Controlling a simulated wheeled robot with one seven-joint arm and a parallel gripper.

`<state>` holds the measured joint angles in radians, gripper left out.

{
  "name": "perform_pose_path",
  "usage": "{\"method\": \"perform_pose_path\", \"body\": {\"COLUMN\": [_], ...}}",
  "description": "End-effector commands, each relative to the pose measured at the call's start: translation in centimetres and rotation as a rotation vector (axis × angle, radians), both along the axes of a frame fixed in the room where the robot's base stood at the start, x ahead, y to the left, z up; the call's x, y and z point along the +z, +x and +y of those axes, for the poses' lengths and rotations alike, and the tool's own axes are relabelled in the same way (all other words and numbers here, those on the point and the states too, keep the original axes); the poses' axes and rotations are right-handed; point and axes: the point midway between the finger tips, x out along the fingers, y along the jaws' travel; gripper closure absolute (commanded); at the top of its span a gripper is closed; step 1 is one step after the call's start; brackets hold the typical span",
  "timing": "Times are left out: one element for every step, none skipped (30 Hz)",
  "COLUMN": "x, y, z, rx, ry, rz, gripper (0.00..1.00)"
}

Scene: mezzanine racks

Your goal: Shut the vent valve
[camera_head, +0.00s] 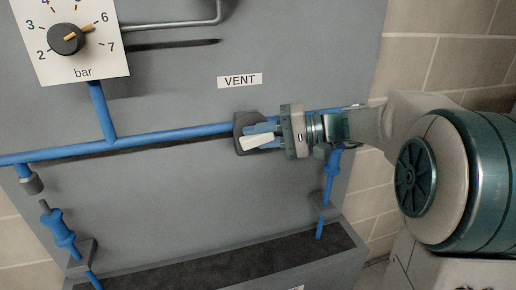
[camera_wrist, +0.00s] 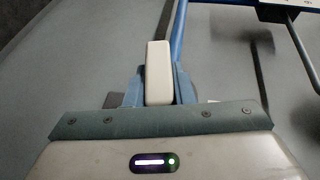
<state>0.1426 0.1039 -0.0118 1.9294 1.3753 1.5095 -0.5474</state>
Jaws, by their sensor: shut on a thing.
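The vent valve is on the blue pipe of the grey panel, just below the VENT label (camera_head: 240,81). Its dark body (camera_head: 241,123) shows behind its cream lever (camera_head: 256,142). The lever looks roughly in line with the pipe. My gripper (camera_head: 262,137) comes in from the right and is shut on the lever. In the wrist view the cream lever (camera_wrist: 158,68) stands between the two blue fingers of my gripper (camera_wrist: 158,88), one on each side. The valve body is mostly hidden by the lever and fingers.
A bar gauge (camera_head: 80,40) is at the upper left, its orange pointer near 6. The blue pipe (camera_head: 170,136) crosses the panel. Blue branch fittings (camera_head: 59,228) hang lower left, with others lower right (camera_head: 330,180). A dark trough (camera_head: 225,262) runs below. A brick wall is at the right.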

Motion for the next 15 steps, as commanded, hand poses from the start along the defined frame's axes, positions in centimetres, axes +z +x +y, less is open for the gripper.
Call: {"method": "perform_pose_path", "body": {"x": [-0.46, -0.46, -0.42, -0.42, -0.41, -0.39, -0.37, -0.33, -0.33, -0.31, -0.28, -0.26, -0.25, -0.23, -0.20], "y": [0.01, 0.01, 0.01, 0.00, 0.02, 0.02, 0.02, 0.01, 0.02, 0.02, 0.03, 0.02, 0.01, 0.01, 0.00], "z": [-0.06, -0.06, -0.05, -0.05, -0.06, -0.06, -0.06, -0.05, -0.05, -0.05, -0.05, -0.05, -0.04, -0.04, -0.04], "rx": [-0.001, -0.001, -0.001, 0.000, -0.001, -0.001, 0.000, -0.001, -0.001, -0.001, -0.001, -0.001, 0.000, 0.000, 0.000], "ry": [0.032, 0.051, 0.076, 0.093, 0.108, 0.127, 0.141, 0.154, 0.168, 0.177, 0.186, 0.197, 0.203, 0.208, 0.214], "rz": [0.009, 0.014, 0.021, 0.027, 0.032, 0.038, 0.041, 0.045, 0.049, 0.052, 0.054, 0.057, 0.059, 0.060, 0.062], "gripper": [1.00, 1.00, 1.00, 1.00, 1.00, 1.00, 1.00, 1.00, 1.00, 1.00, 1.00, 1.00, 1.00, 1.00, 1.00]}}
